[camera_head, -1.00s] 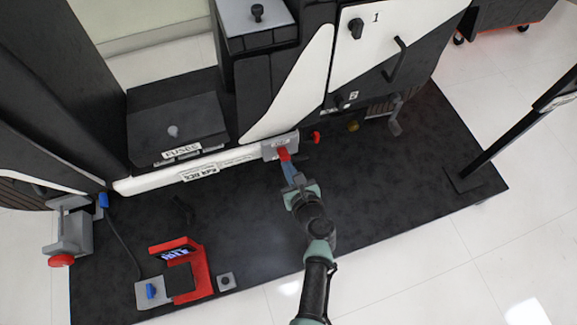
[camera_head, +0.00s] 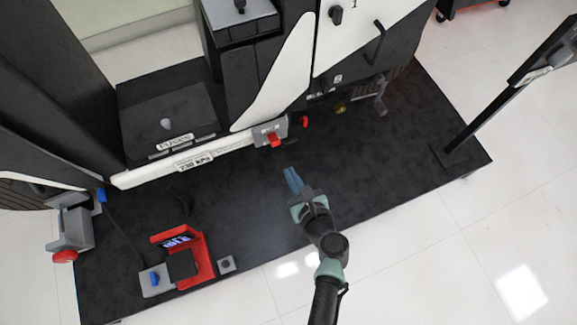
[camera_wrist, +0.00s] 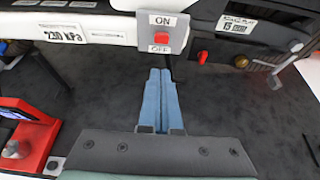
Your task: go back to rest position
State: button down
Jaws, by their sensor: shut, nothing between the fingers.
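My gripper (camera_head: 293,181) has blue fingers. They are closed together with nothing between them, over the black platform (camera_head: 390,175) and apart from the chassis rig. My gripper also shows in the wrist view (camera_wrist: 160,90), its fingers pointing toward a grey switch box (camera_wrist: 163,33) with ON and OFF labels and a red switch (camera_wrist: 162,40). In the head view the switch box (camera_head: 268,130) sits on the rig's white lower edge, its red switch (camera_head: 273,140) up and left of my fingertips. A clear gap lies between them.
A red stand with a small screen (camera_head: 190,255) is on the platform at lower left. A grey block with a red knob (camera_head: 68,235) stands at the left edge. A black post (camera_head: 490,110) rises at right. The platform around my gripper is bare.

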dwell(0.6)
jog(key=w+r+n+t, duration=0.1)
jog(key=w+r+n, duration=0.4)
jog(key=r, duration=0.3)
jog(key=w+r+n+t, duration=0.1)
jog(key=w+r+n, duration=0.4)
jog(key=r, duration=0.4)
jog(key=w+a+r+n+t, duration=0.15)
jog(key=r+n, duration=0.35)
jog(key=r, duration=0.7)
jog(key=w+a+r+n+t, duration=0.1)
jog(key=w+r+n+t, duration=0.15)
jog(key=r+n, duration=0.7)
jog(key=s+a+r+n+t, duration=0.1)
jog(key=s+r+n+t, duration=0.15)
jog(key=r, duration=0.85)
jog(key=s+r+n+t, duration=0.1)
jog(key=s+r+t, duration=0.15)
jog(key=r, duration=0.85)
jog(key=s+r+n+t+h, duration=0.4)
jog(key=s+r, duration=1)
notch_tip(320, 180, up, 30)
jog(key=p, duration=3)
jog(key=shift+w+d+r+p, duration=0.15)
jog(key=shift+w+r+p, duration=0.05)
jog(key=shift+w+p, duration=0.2)
